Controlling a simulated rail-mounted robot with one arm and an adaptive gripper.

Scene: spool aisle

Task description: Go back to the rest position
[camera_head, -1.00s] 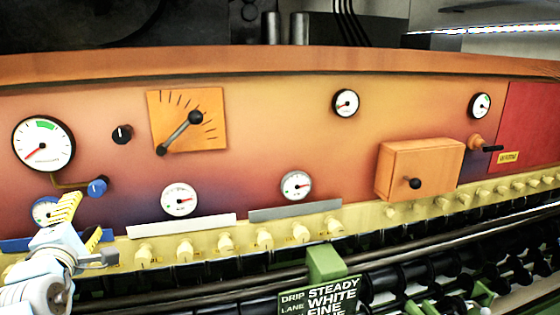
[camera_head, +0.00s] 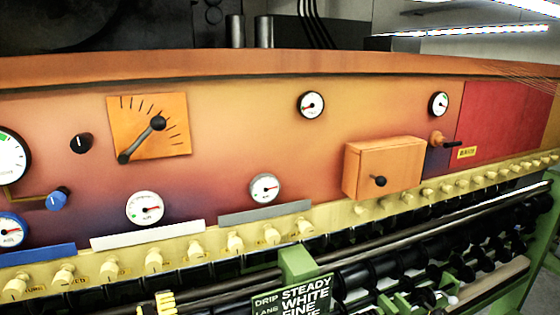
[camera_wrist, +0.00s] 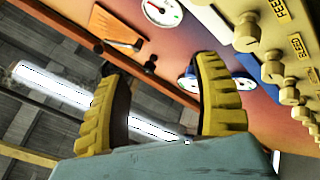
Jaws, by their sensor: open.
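My gripper (camera_wrist: 162,66) is open in the wrist view, with two yellow ribbed fingers spread apart and nothing between them. In the head view only a yellow piece of my gripper (camera_head: 164,303) shows at the bottom edge, in front of the lower rail; the rest is out of the frame. The orange machine panel (camera_head: 240,140) lies beyond it. In the wrist view the panel is tilted and fills the upper right, apart from the fingers.
A row of cream knobs (camera_head: 154,260) runs along the panel's lower edge. An orange lever plate (camera_head: 174,140), a blue knob (camera_head: 58,199) and an orange box (camera_head: 390,168) stick out. A green-framed sign (camera_head: 305,297) and dark spool rods (camera_head: 385,255) lie in front.

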